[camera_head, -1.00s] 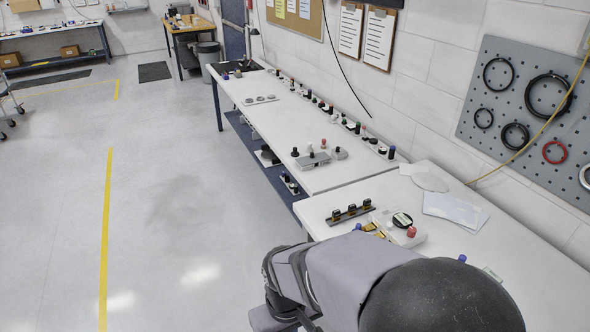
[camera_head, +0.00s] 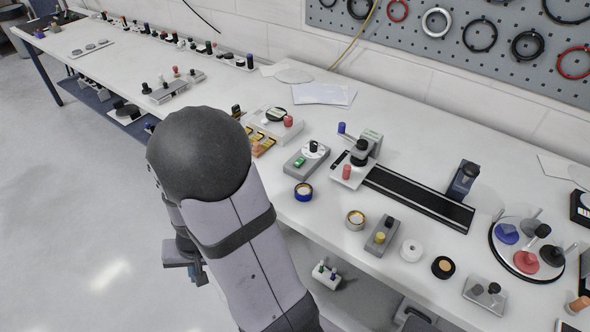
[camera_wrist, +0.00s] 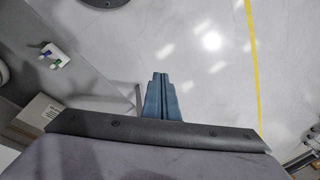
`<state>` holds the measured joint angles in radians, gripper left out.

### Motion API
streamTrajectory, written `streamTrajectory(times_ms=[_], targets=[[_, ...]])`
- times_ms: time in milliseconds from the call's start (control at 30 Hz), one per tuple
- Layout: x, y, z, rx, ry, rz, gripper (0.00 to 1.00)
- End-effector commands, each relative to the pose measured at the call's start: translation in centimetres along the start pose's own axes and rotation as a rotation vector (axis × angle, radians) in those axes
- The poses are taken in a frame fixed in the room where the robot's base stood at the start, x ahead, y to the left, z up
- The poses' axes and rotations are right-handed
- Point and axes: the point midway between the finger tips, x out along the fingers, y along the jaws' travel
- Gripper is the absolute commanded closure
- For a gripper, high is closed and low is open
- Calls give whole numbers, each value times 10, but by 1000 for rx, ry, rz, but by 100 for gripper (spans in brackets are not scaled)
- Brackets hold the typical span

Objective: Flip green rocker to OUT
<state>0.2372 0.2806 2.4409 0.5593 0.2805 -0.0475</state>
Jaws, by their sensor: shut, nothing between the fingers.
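A small green rocker (camera_head: 299,162) sits on the front of a grey box (camera_head: 307,159) that also carries a white dial with a black knob. The box is on the white bench, right of my arm in the head view. Any lettering by the rocker is too small to read. My gripper (camera_wrist: 162,76) shows as closed blue-grey fingers over the pale floor in the wrist view, with nothing between them. In the head view the gripper (camera_head: 199,276) is partly hidden by my arm, off the bench's front side and well apart from the rocker.
A pale unit with a red knob (camera_head: 288,121) is behind-left. A small button box (camera_head: 327,274) lies below the bench. Open floor is left.

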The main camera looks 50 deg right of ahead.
Motion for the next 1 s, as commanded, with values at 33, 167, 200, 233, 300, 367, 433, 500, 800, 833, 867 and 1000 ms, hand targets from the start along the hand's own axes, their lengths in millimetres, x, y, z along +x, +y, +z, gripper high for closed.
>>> streamTrajectory(times_ms=[33, 167, 200, 233, 300, 367, 433, 500, 800, 833, 867, 1000], targets=[[7, 0, -21, 55, 73, -7, 100], [4, 6, -76, 184, 274, -3, 100], [-1, 10, -91, 218, 336, 6, 100], [-4, 14, -102, 245, 381, 14, 100], [-15, 26, -127, 303, 485, 41, 100], [-26, 38, -144, 350, 570, 70, 100], [-41, 53, -162, 401, 666, 111, 100], [-58, 69, -175, 447, 755, 158, 100], [-132, 143, -191, 599, 1056, 435, 100], [-139, 149, -190, 608, 1079, 465, 100], [-146, 155, -189, 614, 1100, 497, 100], [-176, 175, -182, 624, 1182, 626, 100]])
